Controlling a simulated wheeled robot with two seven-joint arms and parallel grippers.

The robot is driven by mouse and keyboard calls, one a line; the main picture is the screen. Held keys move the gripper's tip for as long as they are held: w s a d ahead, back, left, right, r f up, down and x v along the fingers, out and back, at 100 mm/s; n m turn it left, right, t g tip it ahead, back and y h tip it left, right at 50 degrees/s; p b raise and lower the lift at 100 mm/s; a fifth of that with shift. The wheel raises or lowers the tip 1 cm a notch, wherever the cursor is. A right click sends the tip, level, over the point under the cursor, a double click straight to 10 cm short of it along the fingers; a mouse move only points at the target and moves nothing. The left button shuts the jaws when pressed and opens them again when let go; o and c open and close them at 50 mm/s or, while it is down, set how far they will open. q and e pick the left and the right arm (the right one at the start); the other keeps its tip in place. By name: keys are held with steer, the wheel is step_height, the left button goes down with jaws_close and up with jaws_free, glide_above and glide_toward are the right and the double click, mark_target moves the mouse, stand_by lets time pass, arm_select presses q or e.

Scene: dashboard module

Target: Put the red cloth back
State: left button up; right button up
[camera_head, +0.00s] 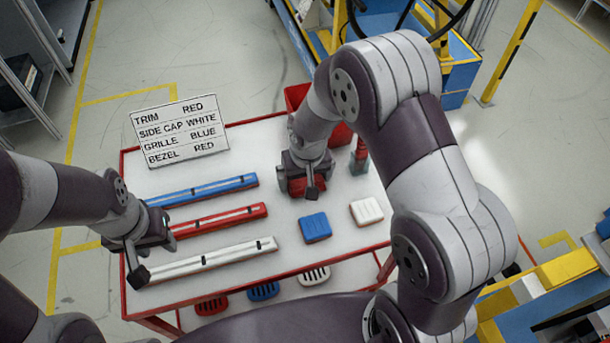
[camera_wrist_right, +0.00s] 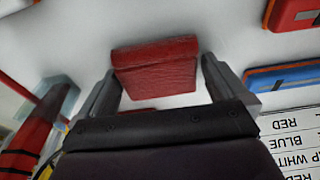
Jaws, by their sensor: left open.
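The red cloth (camera_wrist_right: 155,66) looks like a folded, block-shaped pad. In the right wrist view it lies on the white tabletop between the fingertips. In the head view a bit of its red (camera_head: 305,187) shows under my right gripper (camera_head: 312,183), which hides most of it. My right gripper (camera_wrist_right: 158,78) is open, with one finger on each side of the cloth. Narrow gaps seem to show; contact is hard to judge. My left gripper (camera_head: 140,252) is open and empty at the table's left side, near the left ends of the bars.
Blue (camera_head: 211,190), red (camera_head: 220,222) and white (camera_head: 212,260) bars lie beside a lettered sign (camera_head: 181,131). A blue cap (camera_head: 315,228) and white cap (camera_head: 366,211) are nearby. A red-topped bottle (camera_head: 359,157) stands right of my right gripper. A red bin (camera_head: 298,96) is behind.

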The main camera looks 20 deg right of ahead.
step_height(320, 180, up, 12)
steer(key=s, duration=0.2)
steer(key=s+d+f, duration=0.2)
steer(key=s+d, duration=0.4)
steer(key=s, duration=0.5)
steer(key=shift+s+f, duration=0.15)
steer(key=shift+f, duration=0.2)
stand_by(0.3)
